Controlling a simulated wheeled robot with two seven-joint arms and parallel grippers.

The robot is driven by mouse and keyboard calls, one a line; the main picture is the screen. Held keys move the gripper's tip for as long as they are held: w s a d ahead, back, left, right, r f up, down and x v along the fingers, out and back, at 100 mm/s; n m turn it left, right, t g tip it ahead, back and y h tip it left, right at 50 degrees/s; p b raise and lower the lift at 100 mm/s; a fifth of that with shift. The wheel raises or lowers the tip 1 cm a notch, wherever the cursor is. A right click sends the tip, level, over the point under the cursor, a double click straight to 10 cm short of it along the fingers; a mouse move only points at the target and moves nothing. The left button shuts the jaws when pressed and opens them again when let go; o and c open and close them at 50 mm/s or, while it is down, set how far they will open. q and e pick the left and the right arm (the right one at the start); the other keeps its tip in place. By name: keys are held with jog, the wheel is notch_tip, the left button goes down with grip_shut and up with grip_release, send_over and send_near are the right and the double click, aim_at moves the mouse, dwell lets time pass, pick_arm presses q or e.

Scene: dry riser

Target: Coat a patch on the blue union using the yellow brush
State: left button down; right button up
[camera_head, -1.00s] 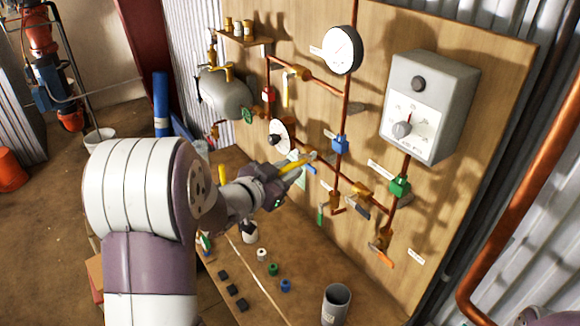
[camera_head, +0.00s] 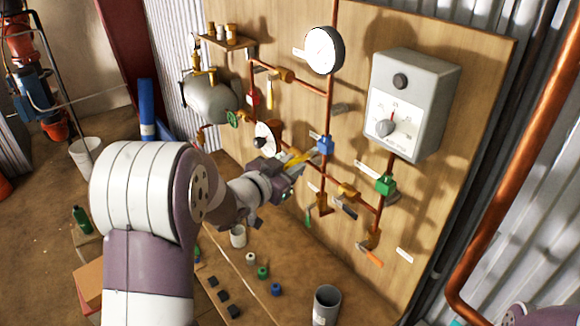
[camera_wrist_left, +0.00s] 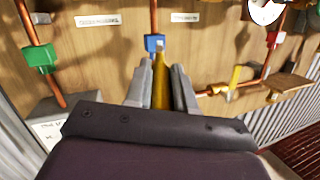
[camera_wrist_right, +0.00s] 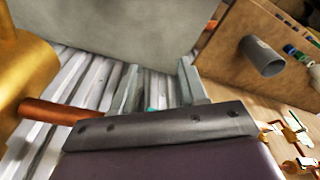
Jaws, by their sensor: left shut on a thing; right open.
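The blue union (camera_head: 325,145) sits on the vertical copper pipe below the round gauge. My left gripper (camera_head: 294,164) is shut on the yellow brush (camera_head: 299,157), its tip pointing at the union. My right gripper (camera_wrist_right: 158,88) is open and empty in the right wrist view, in front of grey corrugated sheeting.
A green union (camera_head: 385,186) and a grey control box (camera_head: 414,104) are to the right on the wooden board. A white disc (camera_head: 264,138) is left of the gripper. Below are a grey cup (camera_head: 326,303) and several small coloured caps on the bench.

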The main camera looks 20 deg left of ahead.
pick_arm(q)
jog(key=shift+w+d, duration=0.35)
jog(key=shift+w, duration=0.25)
